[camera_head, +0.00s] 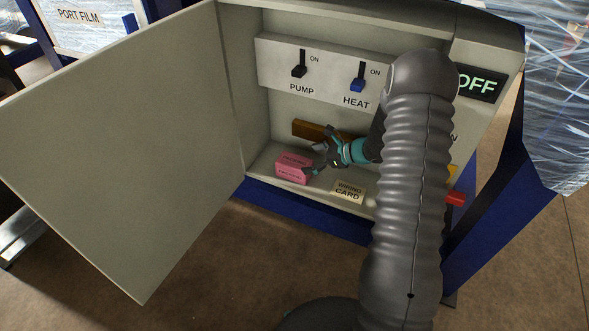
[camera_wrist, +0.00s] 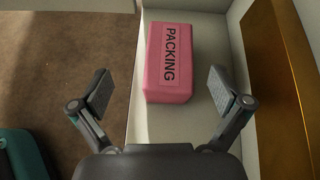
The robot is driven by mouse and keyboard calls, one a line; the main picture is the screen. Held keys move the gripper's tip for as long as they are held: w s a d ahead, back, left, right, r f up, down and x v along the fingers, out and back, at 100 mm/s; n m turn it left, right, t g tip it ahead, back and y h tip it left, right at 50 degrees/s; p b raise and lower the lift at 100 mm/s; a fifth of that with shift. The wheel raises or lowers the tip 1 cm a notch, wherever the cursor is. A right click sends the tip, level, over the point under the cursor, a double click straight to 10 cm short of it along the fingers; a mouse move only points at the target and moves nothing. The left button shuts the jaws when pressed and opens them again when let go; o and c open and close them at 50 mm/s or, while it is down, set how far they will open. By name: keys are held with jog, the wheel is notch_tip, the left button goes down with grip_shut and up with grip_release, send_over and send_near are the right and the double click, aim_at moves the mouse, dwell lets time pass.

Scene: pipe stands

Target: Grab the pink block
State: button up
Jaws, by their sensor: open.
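The pink block (camera_head: 293,168) sits on the floor of the open cabinet, near its left front edge. In the wrist view the pink block (camera_wrist: 168,62) shows the word PACKING on its upper face and lies ahead of the fingers, roughly between their lines. My gripper (camera_head: 318,160) is inside the cabinet, just to the right of the block. In the wrist view my gripper (camera_wrist: 161,92) is open, with its two fingers spread and nothing between them. Whether a finger touches the block I cannot tell.
A brown bar (camera_head: 312,130) stands along the cabinet's back. A wiring card (camera_head: 348,190) lies on the cabinet floor. Above are the pump switch (camera_head: 299,69) and heat switch (camera_head: 358,80). The cabinet door (camera_head: 125,150) stands open on the left.

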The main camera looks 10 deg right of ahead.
aim_at(299, 162)
jog(key=shift+w+d+f+m+t, duration=0.15)
jog(key=shift+w+d+f+m, duration=0.1)
jog(key=shift+f, duration=0.35)
jog(key=shift+w+d+f+m+t, duration=0.15)
jog(key=shift+d+f+m, duration=0.1)
jog(key=shift+f, duration=0.3)
jog(key=shift+w+a+f, duration=0.1)
jog(key=shift+w+f, duration=0.05)
jog(key=shift+f, duration=0.1)
jog(key=shift+r+x, duration=0.1)
jog(key=shift+x, duration=1.65)
jog(key=shift+r+x, duration=0.15)
jog(key=shift+x, duration=1.65)
jog(key=shift+a, duration=0.1)
jog(key=c, duration=1.2)
